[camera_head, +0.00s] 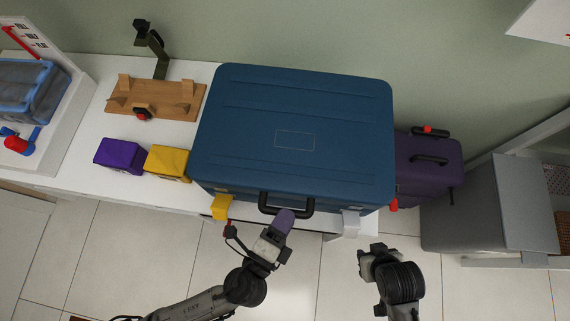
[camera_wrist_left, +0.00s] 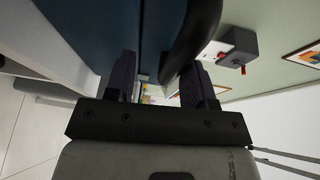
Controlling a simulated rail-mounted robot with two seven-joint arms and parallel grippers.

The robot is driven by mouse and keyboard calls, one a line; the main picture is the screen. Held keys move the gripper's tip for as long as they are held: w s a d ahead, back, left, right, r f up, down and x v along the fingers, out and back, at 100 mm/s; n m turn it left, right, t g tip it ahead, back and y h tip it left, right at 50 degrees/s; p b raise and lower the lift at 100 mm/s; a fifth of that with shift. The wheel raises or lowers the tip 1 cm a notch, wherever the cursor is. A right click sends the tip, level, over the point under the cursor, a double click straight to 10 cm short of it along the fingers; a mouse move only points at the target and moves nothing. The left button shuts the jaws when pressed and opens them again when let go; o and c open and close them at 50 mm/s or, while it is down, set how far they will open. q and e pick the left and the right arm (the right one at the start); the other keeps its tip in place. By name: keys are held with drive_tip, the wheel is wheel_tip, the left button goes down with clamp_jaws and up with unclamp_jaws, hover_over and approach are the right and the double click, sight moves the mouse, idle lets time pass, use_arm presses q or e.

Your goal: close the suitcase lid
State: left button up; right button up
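The large blue suitcase (camera_head: 293,110) lies on the white bench, its lid down over the body in the head view. Whether the lid is fully shut cannot be told. Its black handle (camera_head: 264,203) is on the front side and also shows in the left wrist view (camera_wrist_left: 192,38). My left gripper (camera_head: 284,219) is at the handle, its purple fingers near the front of the suitcase. In the left wrist view its two fingers (camera_wrist_left: 159,82) are apart, with a blue suitcase face and the handle just beyond them. My right gripper (camera_head: 374,254) is in front of the bench, apart from the suitcase; its fingers are unclear.
A yellow box (camera_head: 167,163) and purple box (camera_head: 119,156) stand left of the suitcase, below a wooden rack (camera_head: 155,98). A purple case (camera_head: 425,165) is close on the right, then a grey cabinet (camera_head: 480,205). The tiled floor in front is clear.

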use_arm(q)
drive_tip(key=shift+r, duration=0.1)
idle(0.7)
drive_tip(key=shift+a, duration=0.1)
drive_tip(key=b+v, duration=0.2)
drive_tip(key=v, duration=1.1)
drive_tip(key=shift+s, duration=0.35)
drive_tip(key=shift+a, duration=0.1)
